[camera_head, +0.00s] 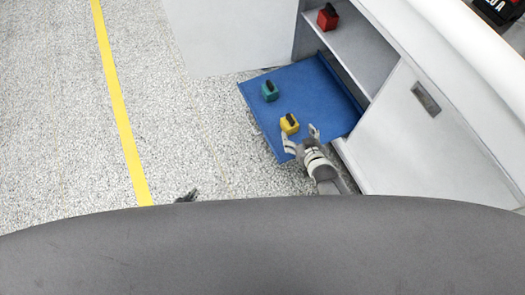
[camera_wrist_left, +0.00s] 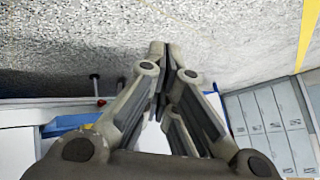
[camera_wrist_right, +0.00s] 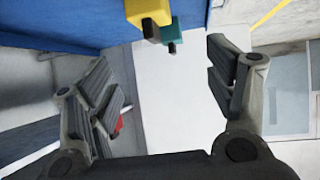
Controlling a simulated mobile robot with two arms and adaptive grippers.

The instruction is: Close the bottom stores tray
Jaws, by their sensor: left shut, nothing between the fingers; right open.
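The blue tray (camera_head: 318,85) is pulled out low from the light grey cabinet. A teal block (camera_head: 270,91) and a yellow block (camera_head: 289,124), each with a black top piece, stand on it. My right gripper (camera_head: 301,137) is open at the tray's near edge, just below the yellow block in the head view; whether it touches the tray is unclear. The right wrist view shows the tray (camera_wrist_right: 45,22), yellow block (camera_wrist_right: 148,9) and teal block (camera_wrist_right: 171,34) beyond the open fingers. My left gripper (camera_head: 187,196) is shut and empty, apart from the tray, mostly hidden by my body.
A red block (camera_head: 327,17) sits on the cabinet shelf (camera_head: 345,42) above the tray. A closed cabinet front (camera_head: 420,135) with a recessed handle (camera_head: 426,98) is right of the tray. The speckled floor is clear at left, with a yellow line (camera_head: 118,100).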

